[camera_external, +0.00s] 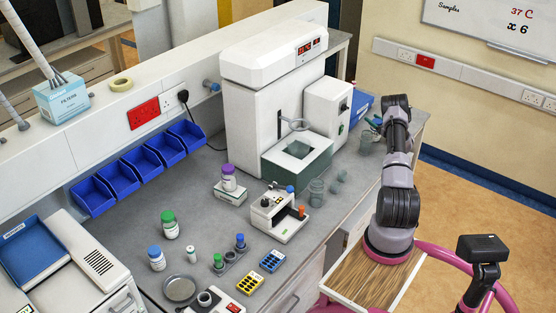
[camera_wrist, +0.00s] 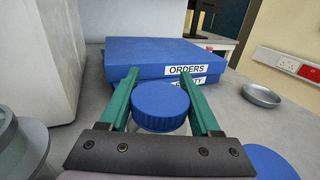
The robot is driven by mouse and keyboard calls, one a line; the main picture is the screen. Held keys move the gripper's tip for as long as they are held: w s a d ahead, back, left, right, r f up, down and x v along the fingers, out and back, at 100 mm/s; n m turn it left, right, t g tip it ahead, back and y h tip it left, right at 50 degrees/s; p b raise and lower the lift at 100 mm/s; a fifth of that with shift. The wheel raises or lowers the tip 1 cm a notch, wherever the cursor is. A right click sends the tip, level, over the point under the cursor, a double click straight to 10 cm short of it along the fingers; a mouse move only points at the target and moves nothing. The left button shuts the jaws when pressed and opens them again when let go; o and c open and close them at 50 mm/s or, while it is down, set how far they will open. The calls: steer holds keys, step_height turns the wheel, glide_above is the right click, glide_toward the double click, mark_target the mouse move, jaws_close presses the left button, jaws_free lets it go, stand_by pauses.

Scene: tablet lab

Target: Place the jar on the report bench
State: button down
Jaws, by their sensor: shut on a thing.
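A jar with a ribbed blue lid (camera_wrist: 160,104) sits between the green fingers of my gripper (camera_wrist: 163,95) in the wrist view. The fingers are shut on it, one at each side. Its body is mostly hidden below the lid, and I cannot tell whether it touches the bench. In the external view my gripper (camera_external: 376,123) is at the far right end of the grey bench (camera_external: 215,165), beyond the white machine. No surface is marked as the report bench.
Blue binders (camera_wrist: 165,62), one labelled ORDERS, lie just ahead. A metal dish (camera_wrist: 262,95) is at right, and a blue round top (camera_wrist: 270,163) at lower right. The tall white machine (camera_external: 265,100) stands left of my arm. Lidded jars (camera_external: 169,224) and racks crowd the nearer bench.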

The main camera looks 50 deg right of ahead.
steer(key=shift+f, duration=0.1)
steer(key=shift+c, duration=1.8)
jaws_free()
steer(key=shift+s, duration=0.2)
steer(key=v, duration=1.1)
steer(key=shift+s+a, duration=0.15)
steer(key=shift+s, duration=0.15)
